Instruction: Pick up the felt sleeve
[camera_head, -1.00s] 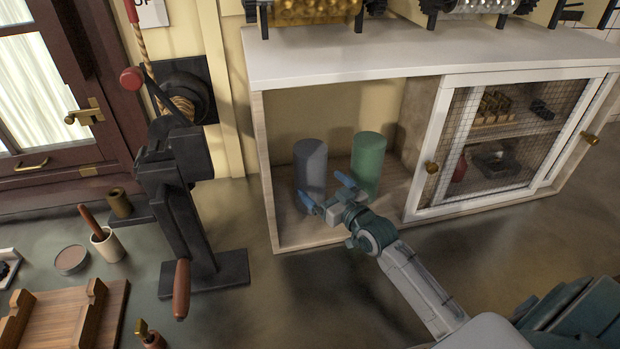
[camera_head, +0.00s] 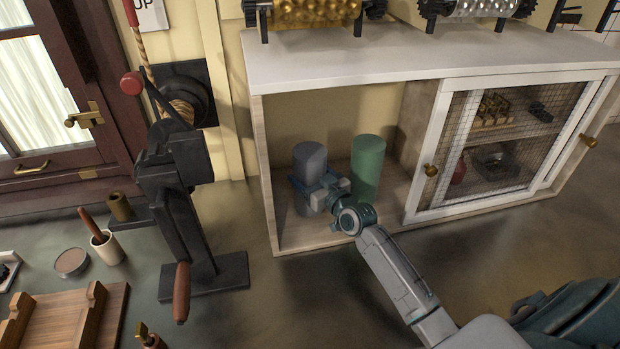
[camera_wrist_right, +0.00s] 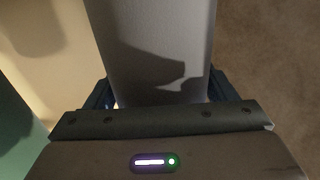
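A grey upright cylinder (camera_head: 311,158), matt like a felt sleeve, stands in the open left part of the low cabinet. A green cylinder (camera_head: 368,166) of similar shape stands to its right; labels do not show which is the felt sleeve. My right gripper (camera_head: 320,190) is at the grey cylinder, its fingers on either side of the lower part. In the right wrist view the grey cylinder (camera_wrist_right: 155,45) fills the space between the fingers (camera_wrist_right: 160,92), with a slight gap at the left finger. Contact is not clear. My left gripper is not in view.
The cabinet's white top (camera_head: 400,55) overhangs the opening, and a mesh door (camera_head: 490,150) covers its right part. A black crank stand (camera_head: 185,190) is left of the cabinet. A wooden tray (camera_head: 65,320) and a cup (camera_head: 107,247) are at lower left.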

